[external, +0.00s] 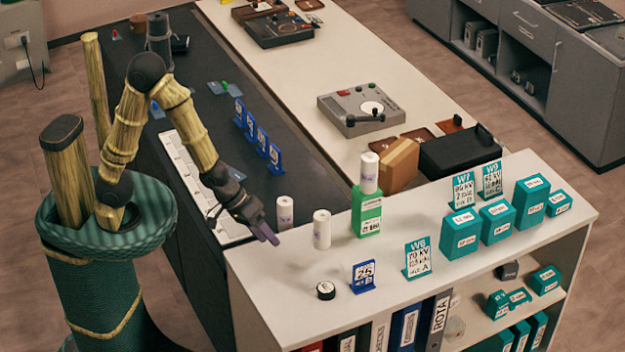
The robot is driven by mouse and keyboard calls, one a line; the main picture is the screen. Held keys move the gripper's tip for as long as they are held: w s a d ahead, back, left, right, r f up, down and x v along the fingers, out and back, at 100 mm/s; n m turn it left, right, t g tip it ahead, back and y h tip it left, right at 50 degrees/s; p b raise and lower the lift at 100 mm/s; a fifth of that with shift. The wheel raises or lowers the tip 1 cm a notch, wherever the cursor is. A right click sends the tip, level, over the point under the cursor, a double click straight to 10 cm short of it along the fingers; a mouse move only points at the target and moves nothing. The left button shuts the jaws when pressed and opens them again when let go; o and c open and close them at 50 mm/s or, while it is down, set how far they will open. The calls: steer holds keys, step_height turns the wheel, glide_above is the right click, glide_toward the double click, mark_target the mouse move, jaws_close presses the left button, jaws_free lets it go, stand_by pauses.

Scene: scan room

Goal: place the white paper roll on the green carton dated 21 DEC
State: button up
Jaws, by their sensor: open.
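A green carton (367,214) stands upright on the white shelf top; its label is too small to read, so I cannot tell its date. A white paper roll (369,172) stands upright on top of this carton. Two more white rolls stand to the left on the shelf top: one taller roll (321,231) and one roll with a purplish mark (285,212). My gripper (269,236) is open and empty, just left of and in front of these two rolls, low near the shelf's left edge. It appears apart from both rolls.
A blue 25 sign (363,277), a small black round item (326,290) and a W8 sign (418,258) stand near the front. Several teal cartons (461,233) fill the right side. A brown box (398,165) and black case (459,151) lie behind the green carton.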

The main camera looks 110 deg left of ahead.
steer(key=s+d+m+g, duration=0.1)
steer(key=s+m+g, duration=0.1)
steer(key=s+m, duration=0.3)
steer(key=s+d+r+m+g, duration=0.1)
steer(key=s+m+g, duration=0.2)
steer(key=s+m, duration=0.3)
steer(key=s, duration=0.3)
steer(key=shift+s+d, duration=0.2)
steer(key=shift+d, duration=0.15)
